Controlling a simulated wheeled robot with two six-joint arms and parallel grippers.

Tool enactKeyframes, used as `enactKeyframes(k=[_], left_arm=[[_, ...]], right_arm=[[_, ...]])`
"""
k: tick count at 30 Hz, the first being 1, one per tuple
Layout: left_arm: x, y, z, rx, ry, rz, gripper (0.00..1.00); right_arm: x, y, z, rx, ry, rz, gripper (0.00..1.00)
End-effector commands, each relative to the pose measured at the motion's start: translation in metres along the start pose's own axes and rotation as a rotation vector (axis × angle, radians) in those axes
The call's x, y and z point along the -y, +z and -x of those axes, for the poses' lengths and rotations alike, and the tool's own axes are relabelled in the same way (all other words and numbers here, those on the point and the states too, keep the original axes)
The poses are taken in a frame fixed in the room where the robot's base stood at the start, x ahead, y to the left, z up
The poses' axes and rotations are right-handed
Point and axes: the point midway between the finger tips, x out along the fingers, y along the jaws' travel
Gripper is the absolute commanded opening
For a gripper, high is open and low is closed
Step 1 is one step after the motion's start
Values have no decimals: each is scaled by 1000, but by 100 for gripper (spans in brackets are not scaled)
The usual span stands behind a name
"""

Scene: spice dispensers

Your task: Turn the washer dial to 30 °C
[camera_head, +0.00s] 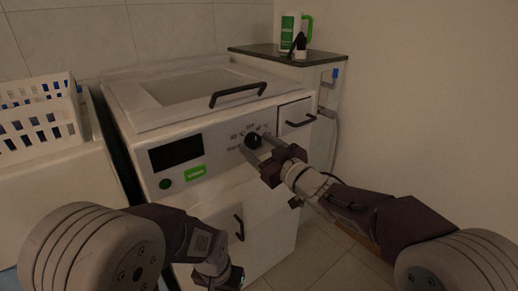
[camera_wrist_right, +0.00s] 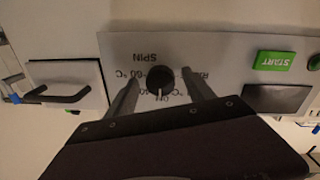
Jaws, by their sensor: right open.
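The washer (camera_head: 225,165) is white, with a grey control panel. Its round black dial (camera_head: 254,140) is at the panel's right, and also shows in the wrist view (camera_wrist_right: 160,80), which sees the panel upside down. A small pale mark is on the dial's edge; labels around it are partly hidden by the fingers, so I cannot read the setting surely. My right gripper (camera_head: 259,147) is open, one finger on each side of the dial, with gaps visible in the wrist view (camera_wrist_right: 160,72). My left gripper (camera_head: 225,278) is low in front of the washer, jaws unclear.
A green START button (camera_head: 195,173), a dark display (camera_head: 175,153) and a round green button (camera_head: 165,184) are on the panel. The lid has a black handle (camera_head: 238,94). A drawer handle (camera_head: 301,120) is right of the dial. A white basket (camera_head: 40,115) stands left, a detergent bottle (camera_head: 289,33) behind.

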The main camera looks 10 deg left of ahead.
Motion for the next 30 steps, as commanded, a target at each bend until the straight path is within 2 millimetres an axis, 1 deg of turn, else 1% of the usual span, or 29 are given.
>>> enactKeyframes(k=[2, 3, 5, 6, 8, 9, 15, 20, 26, 30], left_arm=[[0, 0, 0, 0, 0, 0, 38], [0, 0, 0, 0, 0, 0, 38], [0, 0, 0, 0, 0, 0, 38], [0, 0, 0, 0, 0, 0, 38], [0, 0, 0, 0, 0, 0, 38], [0, 0, 0, 0, 0, 0, 38], [0, 0, -1, 0, 0, 0, 38], [0, 0, -5, 0, 0, 0, 38], [0, 1, -14, 0, 0, 0, 38], [0, 2, -21, 0, 0, 0, 38]], right_arm=[[0, 0, 0, 0, 0, 0, 62], [0, 0, 0, 0, 0, 0, 56], [0, 0, 0, 0, 0, 0, 40], [0, 0, 0, 0, 0, 0, 28], [0, 0, 0, 0, 0, 0, 12], [0, 0, 0, 0, 0, 0, 1], [0, 0, 0, -1, 0, 11, 0], [0, 1, 0, -5, 1, 65, 0], [0, 2, 0, -14, 3, 205, 0], [-1, 3, 0, -21, 5, 331, 0]])
